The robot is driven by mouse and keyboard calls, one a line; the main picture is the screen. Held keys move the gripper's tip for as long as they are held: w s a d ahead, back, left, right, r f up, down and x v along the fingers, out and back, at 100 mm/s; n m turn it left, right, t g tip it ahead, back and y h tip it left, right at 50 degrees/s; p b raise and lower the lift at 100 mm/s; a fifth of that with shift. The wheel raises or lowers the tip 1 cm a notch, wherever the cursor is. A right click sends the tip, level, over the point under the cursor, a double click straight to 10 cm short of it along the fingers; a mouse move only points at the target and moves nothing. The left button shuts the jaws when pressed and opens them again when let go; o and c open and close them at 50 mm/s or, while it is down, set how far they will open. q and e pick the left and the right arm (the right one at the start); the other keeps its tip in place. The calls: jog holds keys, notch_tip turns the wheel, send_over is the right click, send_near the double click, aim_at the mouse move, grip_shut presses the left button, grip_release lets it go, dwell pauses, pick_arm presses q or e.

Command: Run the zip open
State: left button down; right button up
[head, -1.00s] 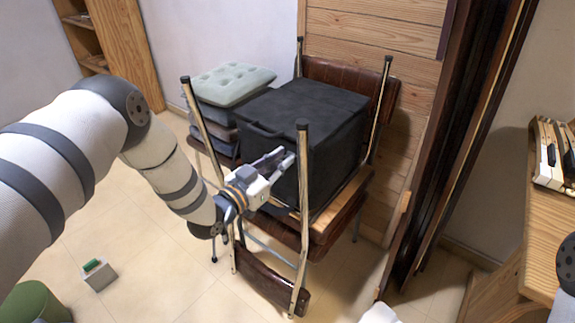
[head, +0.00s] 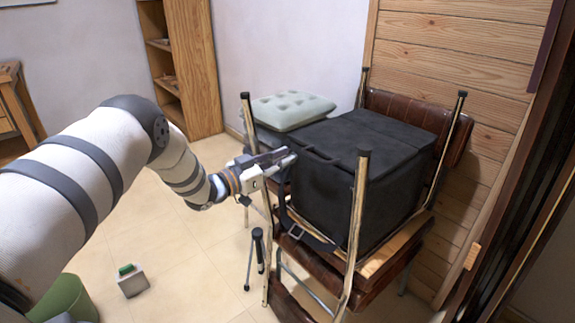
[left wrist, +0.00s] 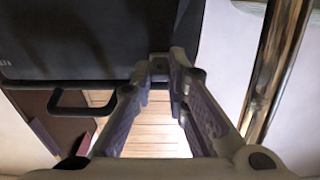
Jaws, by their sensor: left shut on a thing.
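A black box-shaped bag (head: 395,150) sits on an upturned chair stack. My left gripper (head: 286,158) is at the bag's upper left corner, near the rim of its lid. In the left wrist view, the fingertips (left wrist: 160,66) meet at the edge of the black bag (left wrist: 75,38). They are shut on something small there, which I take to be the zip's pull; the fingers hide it. The zip's line is too fine to make out. A dark handle loop (left wrist: 85,100) shows left of the fingers. My right gripper is not in view.
Metal chair legs (head: 357,210) stand up around the bag, one close to its front corner. A grey cushion (head: 290,110) lies behind my gripper. A small tripod (head: 256,255) stands on the floor. A wood-panelled wall (head: 450,55) is behind.

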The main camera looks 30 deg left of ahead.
pick_arm(q)
jog(key=shift+a+r, duration=0.1)
jog(key=shift+a, duration=0.15)
jog(key=c, duration=1.6)
grip_release()
jog(key=shift+w+a, duration=0.1)
jog(key=v, duration=1.2)
